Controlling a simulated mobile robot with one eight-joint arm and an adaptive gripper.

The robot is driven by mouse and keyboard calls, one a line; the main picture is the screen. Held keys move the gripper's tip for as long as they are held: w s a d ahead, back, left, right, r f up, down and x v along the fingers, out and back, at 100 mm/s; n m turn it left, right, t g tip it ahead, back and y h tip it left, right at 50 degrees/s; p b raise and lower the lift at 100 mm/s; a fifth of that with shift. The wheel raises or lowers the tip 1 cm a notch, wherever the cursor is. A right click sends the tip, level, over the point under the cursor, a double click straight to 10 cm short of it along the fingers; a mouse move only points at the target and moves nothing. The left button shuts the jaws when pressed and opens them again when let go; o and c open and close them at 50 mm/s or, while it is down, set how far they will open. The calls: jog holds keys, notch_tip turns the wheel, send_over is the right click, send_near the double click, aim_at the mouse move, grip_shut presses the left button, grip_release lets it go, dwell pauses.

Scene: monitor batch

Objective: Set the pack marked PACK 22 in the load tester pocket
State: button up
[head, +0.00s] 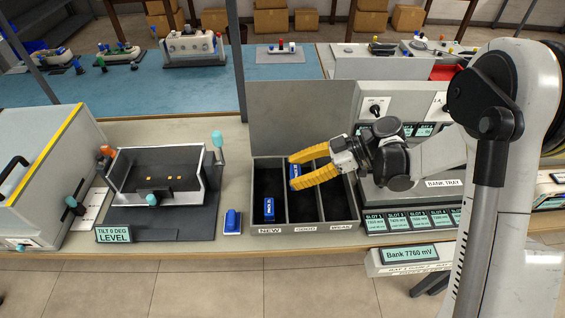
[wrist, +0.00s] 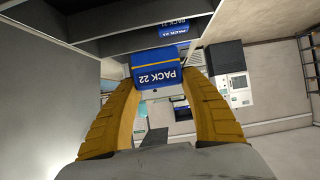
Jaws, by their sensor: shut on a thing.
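The blue pack marked PACK 22 (wrist: 158,76) is held between the two yellow fingers of my gripper (head: 292,171). Its label reads upside down in the wrist view. In the head view the held pack (head: 294,176) is over the three-part tray (head: 300,228), near the divider between NEW and GOOD. How high it is above the tray is hard to tell. No part is labelled load tester legibly. A black fixture (head: 160,162) with gold contacts and a small pocket-like block stands left of the tray, with a sign reading TILT 0 DEG LEVEL (head: 114,235).
Another blue pack (head: 269,209) lies in the NEW compartment; one more blue item (head: 232,221) sits on the bench between fixture and tray. A teal-knobbed lever (head: 218,142) stands at the fixture's right. The tray's raised lid (head: 300,115) is behind; a slot-display unit (head: 410,220) is right.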

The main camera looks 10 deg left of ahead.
jog(key=shift+s+d+r, duration=0.3)
jog(key=shift+d+r, duration=0.05)
jog(key=shift+d, duration=0.2)
jog(key=w+d+r+m+t+h, duration=0.2)
jog(key=d+r+m+t+h, duration=0.15)
jog(key=d+m+t, duration=0.35)
jog(key=w+d+r+m+t+h, duration=0.2)
jog(key=d+r+m+t, duration=0.15)
jog(key=d, duration=0.55)
jog(key=w+d+r+m+t+h, duration=0.25)
jog(key=d+r+m+t, duration=0.2)
jog(key=d+m, duration=0.3)
jog(key=s+a+f+n+g+y, duration=0.2)
jog(key=a+f+n+g, duration=0.1)
jog(key=a+n+g, duration=0.2)
jog(key=s+a+f+n+g+y, duration=0.2)
jog(key=a+f+n+g+y, duration=0.1)
jog(key=a+n, duration=0.4)
jog(key=s+a+f+n+g+y, duration=0.2)
jog(key=a+f+n+g, duration=0.3)
jog(key=a, duration=0.6)
jog(key=shift+s+a+f+n+g+y, duration=0.1)
jog(key=shift+a+f+n+g+y, duration=0.1)
jog(key=shift+n+g+y, duration=0.5)
jog(key=shift+s+g, duration=0.2)
jog(key=shift+g, duration=0.2)
